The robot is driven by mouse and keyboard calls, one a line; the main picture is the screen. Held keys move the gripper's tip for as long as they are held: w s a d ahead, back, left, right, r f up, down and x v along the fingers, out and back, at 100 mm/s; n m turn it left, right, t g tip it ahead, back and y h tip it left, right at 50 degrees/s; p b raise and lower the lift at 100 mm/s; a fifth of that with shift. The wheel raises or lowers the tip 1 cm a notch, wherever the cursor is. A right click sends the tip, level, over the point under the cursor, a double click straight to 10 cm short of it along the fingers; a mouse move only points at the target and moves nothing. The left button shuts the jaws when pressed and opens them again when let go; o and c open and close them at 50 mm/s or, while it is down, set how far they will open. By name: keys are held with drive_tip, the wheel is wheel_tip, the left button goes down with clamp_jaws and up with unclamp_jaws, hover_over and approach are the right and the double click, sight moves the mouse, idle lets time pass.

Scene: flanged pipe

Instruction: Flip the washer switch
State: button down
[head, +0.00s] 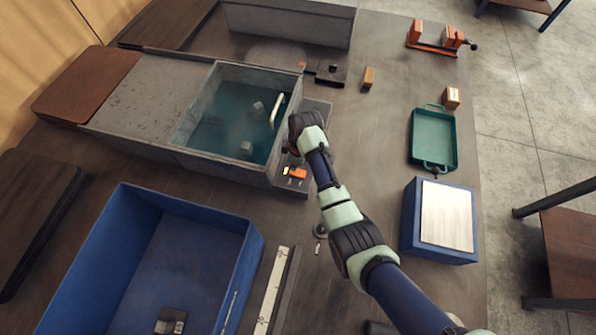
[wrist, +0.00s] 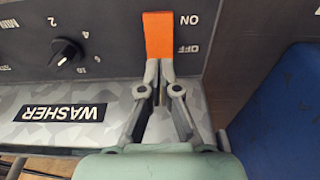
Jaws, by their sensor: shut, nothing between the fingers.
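The washer (head: 228,165) is a grey open tank with water and grey blocks inside, left of my arm in the head view. Its orange switch (head: 298,173) is on the dark panel along the tank's right side. In the wrist view the orange switch (wrist: 158,36) stands out at the top centre, beside the upside-down ON and OFF labels. My gripper (wrist: 160,68) is shut and empty, its fingertips right at the switch's lower end, near the OFF label. I cannot tell whether they touch it. In the head view my wrist mostly hides the fingers.
A dial (wrist: 67,51) is left of the switch. A blue bin (head: 253,245) stands close to the panel's near end. A green tray (head: 413,145) and a blue box with a pale top (head: 412,220) are right of my arm. Bare table lies between.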

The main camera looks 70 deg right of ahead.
drive_tip(key=shift+f+b, duration=0.6)
drive_tip(key=shift+f, duration=0.45)
idle(0.4)
wheel_tip(320, 180, up, 7)
drive_tip(key=p, duration=0.7)
drive_tip(key=shift+r+p, duration=0.1)
drive_tip(key=shift+p, duration=0.2)
